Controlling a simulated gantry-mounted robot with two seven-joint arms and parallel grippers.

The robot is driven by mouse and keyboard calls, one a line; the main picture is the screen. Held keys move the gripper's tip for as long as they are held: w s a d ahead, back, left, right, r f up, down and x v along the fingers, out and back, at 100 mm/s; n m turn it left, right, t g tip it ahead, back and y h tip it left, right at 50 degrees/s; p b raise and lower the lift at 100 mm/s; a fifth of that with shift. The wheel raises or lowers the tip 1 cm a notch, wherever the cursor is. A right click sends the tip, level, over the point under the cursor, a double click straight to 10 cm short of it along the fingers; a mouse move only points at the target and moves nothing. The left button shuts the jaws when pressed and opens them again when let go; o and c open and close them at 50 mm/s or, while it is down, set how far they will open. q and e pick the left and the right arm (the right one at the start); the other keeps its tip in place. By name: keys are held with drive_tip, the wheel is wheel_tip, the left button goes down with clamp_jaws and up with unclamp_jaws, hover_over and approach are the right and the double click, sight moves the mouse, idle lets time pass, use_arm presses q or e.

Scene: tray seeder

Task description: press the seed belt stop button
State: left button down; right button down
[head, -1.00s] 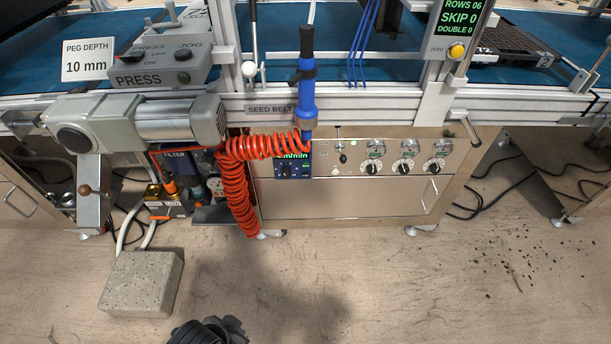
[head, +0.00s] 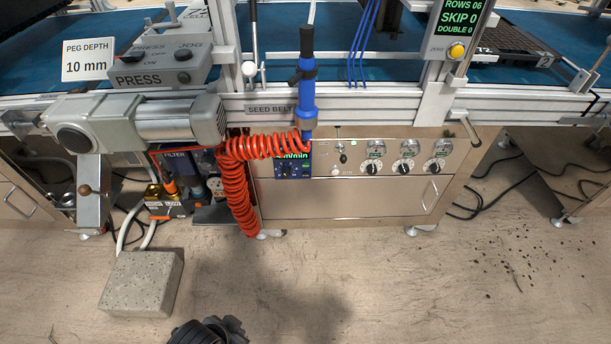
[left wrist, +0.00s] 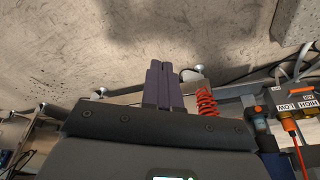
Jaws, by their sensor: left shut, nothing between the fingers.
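The "SEED BELT" label (head: 270,109) is on the aluminium rail in the head view. Below it, a small dark panel with a green "m/min" display (head: 292,156) and a knob is partly covered by the red coiled hose and blue tool. I cannot make out a stop button there. My left gripper (left wrist: 160,66) is in the left wrist view, its two dark purple fingers together and empty, with concrete floor behind them. The red coil (left wrist: 206,102) shows beyond and right of the fingers. My right gripper is in neither view.
The red coiled hose (head: 238,185) and blue hanging tool (head: 306,80) stand in front of the panel. A grey motor (head: 178,118) is to the left. Several dials (head: 407,166) are to the right. A concrete block (head: 142,283) lies on the otherwise fairly open floor.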

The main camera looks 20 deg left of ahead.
use_arm(q)
drive_tip(key=w+d+f+m+t+h+p, duration=0.15)
drive_tip(key=w+f+m+t+p, duration=0.35)
drive_tip(key=w+f+m, duration=0.7)
drive_tip(key=w+d+r+m+t+p, duration=0.2)
drive_tip(key=w+r+m+p, duration=0.3)
drive_tip(key=w+r+p, duration=0.7)
drive_tip(key=w+r, duration=0.5)
drive_tip(key=w, duration=0.5)
drive_tip(key=shift+w+d+r+t+h, duration=0.15)
drive_tip(key=shift+w+r+t+h, duration=0.1)
drive_tip(key=shift+r+t+h, duration=0.15)
drive_tip(key=shift+s+f, duration=0.1)
